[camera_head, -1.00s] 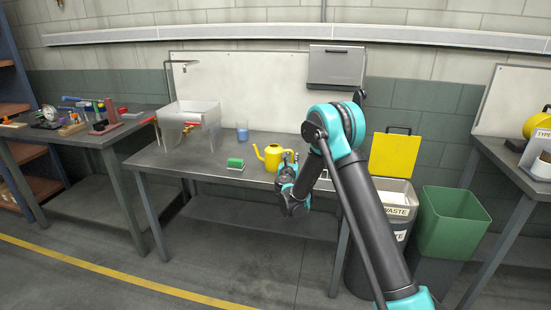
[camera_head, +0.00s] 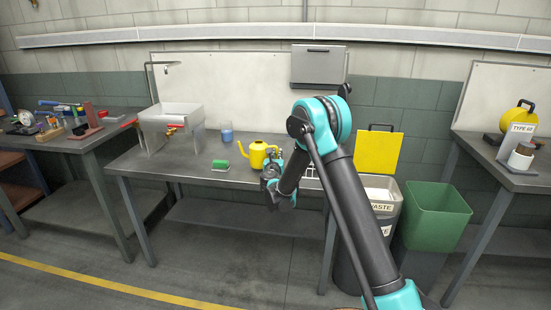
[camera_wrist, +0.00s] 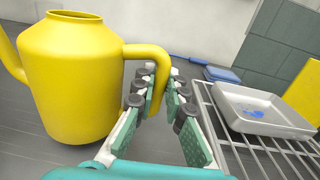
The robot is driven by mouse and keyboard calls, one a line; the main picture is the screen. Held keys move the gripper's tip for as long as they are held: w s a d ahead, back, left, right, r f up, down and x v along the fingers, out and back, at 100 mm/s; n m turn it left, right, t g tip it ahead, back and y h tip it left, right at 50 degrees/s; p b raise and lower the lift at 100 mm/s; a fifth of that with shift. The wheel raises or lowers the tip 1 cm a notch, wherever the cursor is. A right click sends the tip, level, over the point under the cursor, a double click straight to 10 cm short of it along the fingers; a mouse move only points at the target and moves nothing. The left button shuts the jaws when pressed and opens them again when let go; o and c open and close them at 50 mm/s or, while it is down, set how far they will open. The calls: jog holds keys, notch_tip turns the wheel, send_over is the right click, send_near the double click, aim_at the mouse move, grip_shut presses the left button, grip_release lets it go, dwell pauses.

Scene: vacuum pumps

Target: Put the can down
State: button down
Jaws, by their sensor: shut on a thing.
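The yellow watering can (camera_head: 258,152) is upright at the middle workbench in the head view, with its spout to the left. In the wrist view, the can (camera_wrist: 75,80) fills the left side, and its handle (camera_wrist: 148,52) runs down between my fingers. My gripper (camera_wrist: 162,88) is shut on this handle. In the head view, my gripper (camera_head: 279,160) is at the can's right side, partly hidden by my arm. The can's base is close to the bench top (camera_head: 195,188); I cannot tell whether it touches.
A wire rack (camera_wrist: 240,145) with a metal tray (camera_wrist: 262,110) is just right of my gripper. Waste bins (camera_head: 432,215) stand right.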

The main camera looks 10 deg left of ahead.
notch_tip(320, 180, up, 18)
dwell(0.3)
jog(key=s+d+f, duration=0.2)
jog(key=d+f, duration=0.2)
jog(key=d, duration=0.7)
jog(key=s+d+f, duration=0.2)
jog(key=d+f, duration=0.2)
jog(key=d, duration=0.7)
jog(key=s+d+f, duration=0.2)
jog(key=d+f, duration=0.3)
jog(key=d, duration=0.6)
